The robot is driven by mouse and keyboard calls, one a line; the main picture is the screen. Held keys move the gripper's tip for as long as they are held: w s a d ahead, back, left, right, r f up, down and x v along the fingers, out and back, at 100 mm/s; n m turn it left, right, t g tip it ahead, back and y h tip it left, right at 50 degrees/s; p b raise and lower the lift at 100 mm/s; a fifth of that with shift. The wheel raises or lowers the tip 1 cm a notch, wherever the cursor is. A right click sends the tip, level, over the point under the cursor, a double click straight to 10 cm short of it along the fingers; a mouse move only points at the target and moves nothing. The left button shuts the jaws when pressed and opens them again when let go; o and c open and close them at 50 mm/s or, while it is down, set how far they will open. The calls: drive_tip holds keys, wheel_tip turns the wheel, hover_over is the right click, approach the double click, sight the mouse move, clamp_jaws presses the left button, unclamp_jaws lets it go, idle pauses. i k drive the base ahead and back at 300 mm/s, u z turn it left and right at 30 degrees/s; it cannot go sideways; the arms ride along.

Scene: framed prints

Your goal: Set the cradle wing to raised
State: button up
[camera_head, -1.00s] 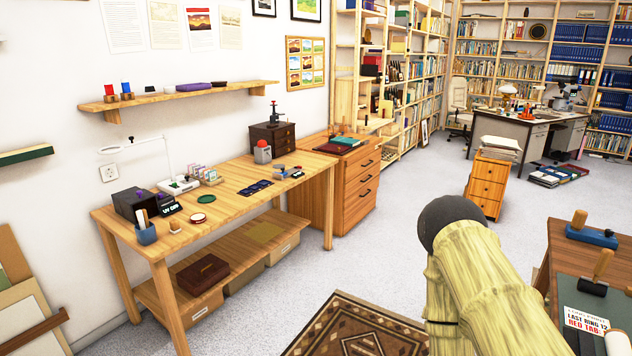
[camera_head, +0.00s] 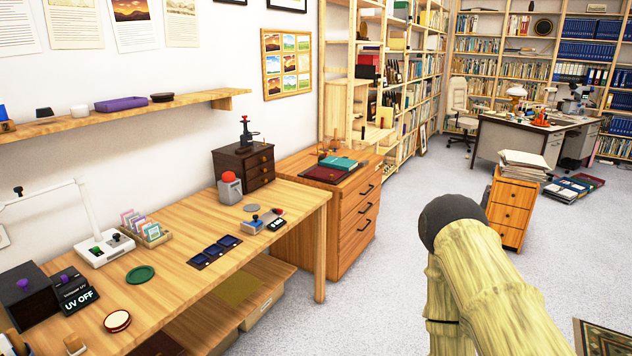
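I cannot make out a cradle wing for certain in the head view. A teal book (camera_head: 338,163) lies on top of the wooden drawer cabinet (camera_head: 345,225), beside a dark red flat item (camera_head: 324,173). Whether these belong to a cradle is too small to tell. My arm, pale yellow with a dark rounded cap, fills the lower right of the view. My gripper is not in view.
The wooden workbench (camera_head: 215,218) along the left wall holds a lamp (camera_head: 92,225), a dark drawer box (camera_head: 245,166) and small tools. A wall shelf (camera_head: 190,102) hangs above. Grey floor (camera_head: 400,240) lies open between the cabinet and a small drawer unit (camera_head: 510,205).

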sight(326, 174)
drive_tip(key=z, duration=0.05)
drive_tip(key=i, duration=3.75)
drive_tip(key=z, duration=0.05)
